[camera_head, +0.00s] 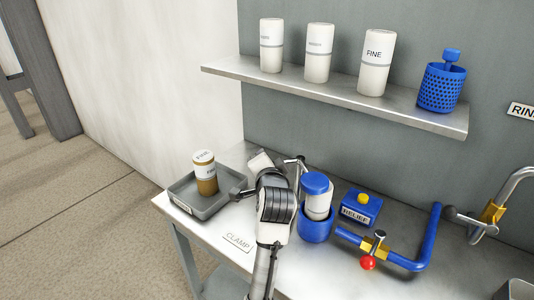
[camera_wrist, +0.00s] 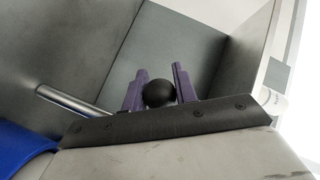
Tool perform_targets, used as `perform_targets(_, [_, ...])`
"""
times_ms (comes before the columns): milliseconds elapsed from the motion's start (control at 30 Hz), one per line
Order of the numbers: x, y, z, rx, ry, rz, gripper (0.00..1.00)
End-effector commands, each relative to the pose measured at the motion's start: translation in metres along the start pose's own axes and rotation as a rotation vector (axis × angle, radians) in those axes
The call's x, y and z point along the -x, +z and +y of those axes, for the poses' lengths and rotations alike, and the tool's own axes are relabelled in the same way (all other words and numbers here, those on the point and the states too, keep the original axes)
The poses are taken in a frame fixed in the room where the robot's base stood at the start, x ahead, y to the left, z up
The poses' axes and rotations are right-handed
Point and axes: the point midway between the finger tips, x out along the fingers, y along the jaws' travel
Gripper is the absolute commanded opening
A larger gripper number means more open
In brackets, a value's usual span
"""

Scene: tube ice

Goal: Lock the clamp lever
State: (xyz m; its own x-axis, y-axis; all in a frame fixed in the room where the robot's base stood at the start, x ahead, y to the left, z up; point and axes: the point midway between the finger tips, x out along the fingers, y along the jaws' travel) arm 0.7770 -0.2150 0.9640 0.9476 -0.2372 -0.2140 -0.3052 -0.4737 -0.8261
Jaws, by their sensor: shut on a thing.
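In the wrist view, a black ball knob (camera_wrist: 159,93) sits between the two purple fingers of my gripper (camera_wrist: 158,88), which are shut on it. A bare metal rod (camera_wrist: 72,100) slants up to the left behind the fingers; it looks like the clamp lever's shaft, but where it joins the knob is hidden. In the head view my gripper (camera_head: 260,160) is beyond my wrist, behind the CLAMP label (camera_head: 238,242). My arm hides most of the clamp there. A thin metal piece with a dark end (camera_head: 300,164) shows just right of my wrist.
A grey tray (camera_head: 185,192) holding a brown-and-white FINE canister (camera_head: 205,172) is left of my arm. A blue holder (camera_head: 315,229) with a blue-capped white canister (camera_head: 318,203) stands close on the right. Beyond are a RELIEF box (camera_head: 361,207) and a blue pipe (camera_head: 429,235). A shelf (camera_head: 335,95) hangs above.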

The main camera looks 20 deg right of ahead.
Motion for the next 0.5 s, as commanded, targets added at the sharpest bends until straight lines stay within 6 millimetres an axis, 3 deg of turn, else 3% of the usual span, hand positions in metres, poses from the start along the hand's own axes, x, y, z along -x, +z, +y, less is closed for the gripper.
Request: perform_targets(500, [0.017, 0.002, 0.003, 0.039, -0.103, -0.164, 0.00])
